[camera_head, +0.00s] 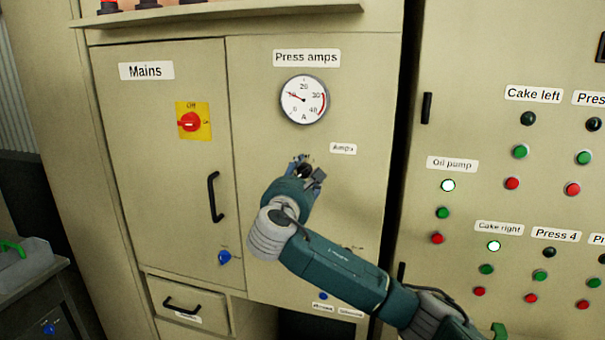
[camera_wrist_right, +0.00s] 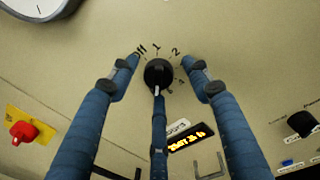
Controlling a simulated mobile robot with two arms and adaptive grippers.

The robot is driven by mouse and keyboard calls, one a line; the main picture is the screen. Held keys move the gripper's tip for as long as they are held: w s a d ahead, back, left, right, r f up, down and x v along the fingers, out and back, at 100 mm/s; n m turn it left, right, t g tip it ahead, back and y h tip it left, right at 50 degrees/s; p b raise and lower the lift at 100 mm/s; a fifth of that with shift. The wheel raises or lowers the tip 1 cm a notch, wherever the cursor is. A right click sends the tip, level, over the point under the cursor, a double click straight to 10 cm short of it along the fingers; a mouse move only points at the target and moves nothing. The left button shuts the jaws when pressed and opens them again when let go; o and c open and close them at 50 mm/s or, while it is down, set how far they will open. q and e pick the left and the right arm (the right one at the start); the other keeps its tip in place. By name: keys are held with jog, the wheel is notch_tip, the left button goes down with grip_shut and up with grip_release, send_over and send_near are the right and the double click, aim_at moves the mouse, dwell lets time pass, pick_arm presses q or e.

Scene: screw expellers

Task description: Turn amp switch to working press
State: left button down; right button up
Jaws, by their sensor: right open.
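The amp switch is a round black knob (camera_wrist_right: 159,73) on the cabinet door, with Off, 1, 2 and further marks around it in the right wrist view. A small white mark shows at its lower edge; I cannot tell if it is the pointer. My right gripper (camera_head: 305,168) is at the knob, below the Press amps gauge (camera_head: 304,99), and mostly hides it in the head view. In the wrist view its fingers (camera_wrist_right: 158,80) are spread around the knob, with gaps at both sides. The gauge needle is near 10. The Cake right lamp (camera_head: 494,246) is lit white; Press 4's lamp (camera_head: 549,252) is dark.
A red Mains switch (camera_head: 190,122) on a yellow plate and a black door handle (camera_head: 215,197) are left of my right gripper. The Oil pump lamp (camera_head: 448,185) is lit. Cake left's lamp (camera_head: 528,118) is dark. A shelf edge (camera_head: 220,13) juts out above.

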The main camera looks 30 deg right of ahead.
jog(key=shift+a, duration=0.1)
jog(key=c, duration=1.2)
jog(key=shift+o, duration=0.2)
jog(key=shift+f+m, duration=0.15)
jog(key=shift+m, duration=0.95)
